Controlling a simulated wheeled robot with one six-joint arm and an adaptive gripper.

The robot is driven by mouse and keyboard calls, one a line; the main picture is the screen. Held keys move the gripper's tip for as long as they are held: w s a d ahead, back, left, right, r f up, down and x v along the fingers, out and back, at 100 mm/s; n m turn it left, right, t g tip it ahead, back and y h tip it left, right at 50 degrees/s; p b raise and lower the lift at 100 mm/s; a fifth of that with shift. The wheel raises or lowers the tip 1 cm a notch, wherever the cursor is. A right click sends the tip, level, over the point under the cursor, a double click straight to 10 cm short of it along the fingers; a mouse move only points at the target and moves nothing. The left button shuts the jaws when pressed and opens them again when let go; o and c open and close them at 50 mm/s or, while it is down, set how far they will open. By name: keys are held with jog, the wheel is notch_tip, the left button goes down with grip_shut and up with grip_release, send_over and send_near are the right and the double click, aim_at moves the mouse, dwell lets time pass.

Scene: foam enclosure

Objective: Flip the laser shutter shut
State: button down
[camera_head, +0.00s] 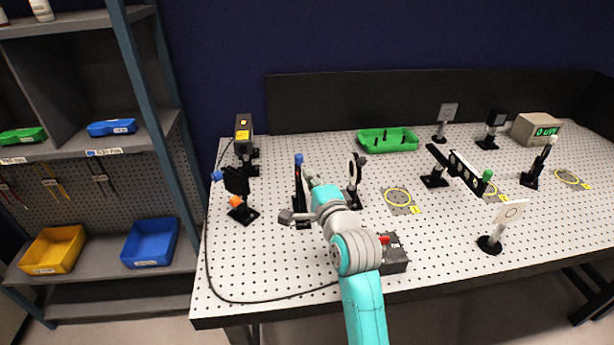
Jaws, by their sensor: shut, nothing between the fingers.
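The laser (243,132) is a black box with a yellow label, mounted at the back left of the perforated table. A dark control box (394,258) with a red-tipped lever (384,239) sits near the front edge, partly behind my arm. A cable runs along the table's left and front toward it. I cannot read its label or tell whether this lever is the shutter's.
A blue-tipped post (299,172) and a round optic (353,183) stand close to my wrist. A black mount with coloured knobs (237,182) is at left. A green tray (388,140) lies at the back. The front left of the table (250,265) is mostly clear.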

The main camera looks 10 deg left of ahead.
jog(key=v, duration=0.9)
jog(key=shift+s+d, duration=0.2)
jog(key=shift+s, duration=0.15)
jog(key=shift+s, duration=0.1)
